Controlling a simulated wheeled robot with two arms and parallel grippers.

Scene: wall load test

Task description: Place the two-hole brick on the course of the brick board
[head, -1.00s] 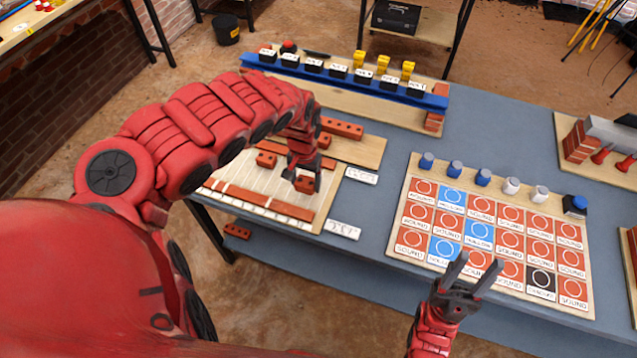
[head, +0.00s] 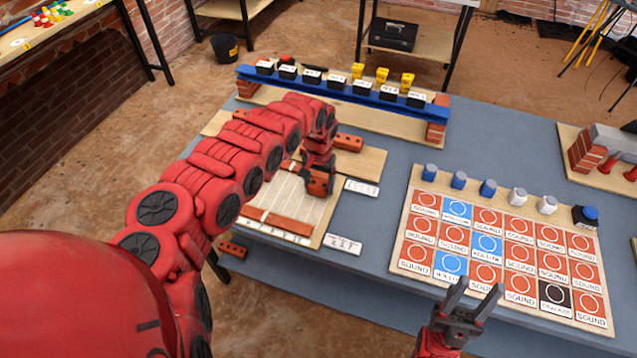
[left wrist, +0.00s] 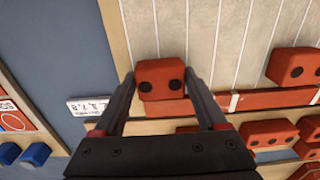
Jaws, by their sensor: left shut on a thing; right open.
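The two-hole brick (left wrist: 160,78) is red with two dark holes. My left gripper (head: 318,178) is shut on it, with one finger on each side in the left wrist view. The brick board (head: 258,198) has pale lined wood and red brick strips; its lined face also shows in the left wrist view (left wrist: 205,30). The held brick is over the board's right part. In the left wrist view it overlaps a red course (left wrist: 180,107); contact cannot be told. My right gripper (head: 472,298) is open and empty in front of the card board.
Loose bricks (left wrist: 270,135) lie beside the course. White label cards (head: 342,244) lie right of the board. A blue beam on brick piers (head: 345,88) carries black and yellow blocks at the back. The card board (head: 505,245) stands right, with blue and white cylinders behind it.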

